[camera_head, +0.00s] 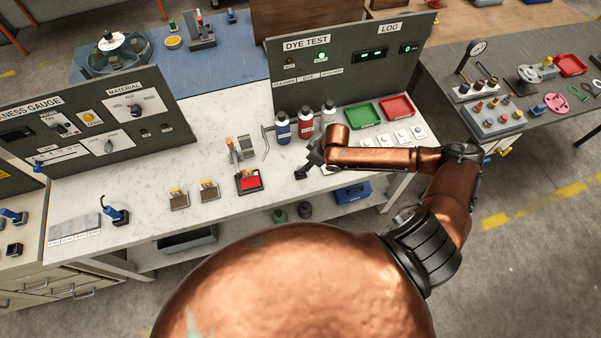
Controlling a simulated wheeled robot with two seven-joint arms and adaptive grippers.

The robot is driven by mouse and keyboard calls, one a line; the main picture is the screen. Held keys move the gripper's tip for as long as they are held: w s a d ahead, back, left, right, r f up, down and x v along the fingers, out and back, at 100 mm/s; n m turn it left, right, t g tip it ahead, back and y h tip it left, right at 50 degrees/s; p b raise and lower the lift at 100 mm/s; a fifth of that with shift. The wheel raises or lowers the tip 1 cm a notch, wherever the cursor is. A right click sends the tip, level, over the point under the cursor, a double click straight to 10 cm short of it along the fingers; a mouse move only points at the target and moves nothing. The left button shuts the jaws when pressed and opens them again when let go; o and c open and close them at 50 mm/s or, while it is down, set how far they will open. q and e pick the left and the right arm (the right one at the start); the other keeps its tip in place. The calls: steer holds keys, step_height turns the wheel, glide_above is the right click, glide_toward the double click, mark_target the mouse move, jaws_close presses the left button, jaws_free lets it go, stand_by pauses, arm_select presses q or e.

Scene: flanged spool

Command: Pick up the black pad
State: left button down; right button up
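My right arm reaches in from the right over the white bench. Its dark gripper (314,160) is at the bench's front middle, just left of the copper wrist. The fingers are too small and blurred to show whether they are open or shut. A small black piece (300,174) is at the gripper's lower left, close to the bench top. I cannot tell whether it is the black pad or a fingertip. A red pad in a dark frame (249,182) lies to the left. My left gripper is not in view.
Several bottles (306,125) stand behind the gripper. A green tray (362,115) and a red tray (396,107) lie at the back right. Several small white plates (401,137) lie before them. An upright DYE TEST panel (340,68) closes the back.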

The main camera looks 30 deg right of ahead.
steer(key=shift+d+p+x, duration=0.2)
steer(key=shift+p+x, duration=0.5)
steer(key=shift+x, duration=2.5)
steer(key=shift+c, duration=0.6)
jaws_close()
